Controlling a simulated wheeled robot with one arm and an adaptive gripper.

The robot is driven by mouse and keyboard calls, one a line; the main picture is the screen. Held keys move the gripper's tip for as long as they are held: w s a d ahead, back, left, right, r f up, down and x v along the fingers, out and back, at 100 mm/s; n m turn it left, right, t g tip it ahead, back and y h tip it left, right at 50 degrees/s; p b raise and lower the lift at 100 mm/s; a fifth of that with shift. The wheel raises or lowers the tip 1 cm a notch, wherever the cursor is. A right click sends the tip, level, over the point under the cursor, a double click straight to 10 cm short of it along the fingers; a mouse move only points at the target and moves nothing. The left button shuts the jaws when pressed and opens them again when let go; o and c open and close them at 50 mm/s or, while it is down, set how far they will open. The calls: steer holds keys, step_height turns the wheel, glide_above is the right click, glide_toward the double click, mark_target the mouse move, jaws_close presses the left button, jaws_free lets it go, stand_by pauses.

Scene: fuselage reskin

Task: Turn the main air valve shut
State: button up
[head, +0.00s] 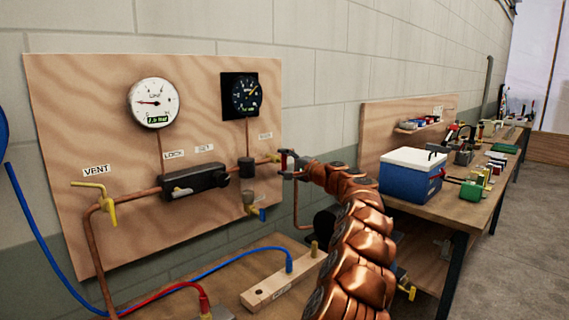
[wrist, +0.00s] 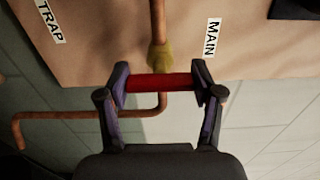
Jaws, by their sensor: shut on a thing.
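The main air valve has a brass body (wrist: 160,55) on a copper pipe, next to the MAIN label (wrist: 214,38) in the wrist view. Its red handle (wrist: 160,83) lies crosswise to the pipe there. My gripper (wrist: 160,84) is shut on the red handle, with one finger at each end of it. In the head view my gripper (head: 288,163) is at the right edge of the plywood panel, by the brass valve (head: 273,158). The gripper hides part of the handle there.
The panel (head: 60,180) carries a white gauge (head: 153,103), a black gauge (head: 245,95), a black block (head: 195,181) and a yellow vent handle (head: 90,186). A bench (head: 465,205) with a blue cooler (head: 410,175) stands at right. Open floor (head: 525,250) lies beyond.

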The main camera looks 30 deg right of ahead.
steer(key=o, duration=1.2)
steer(key=shift+c, duration=0.2)
steer(key=v, duration=1.2)
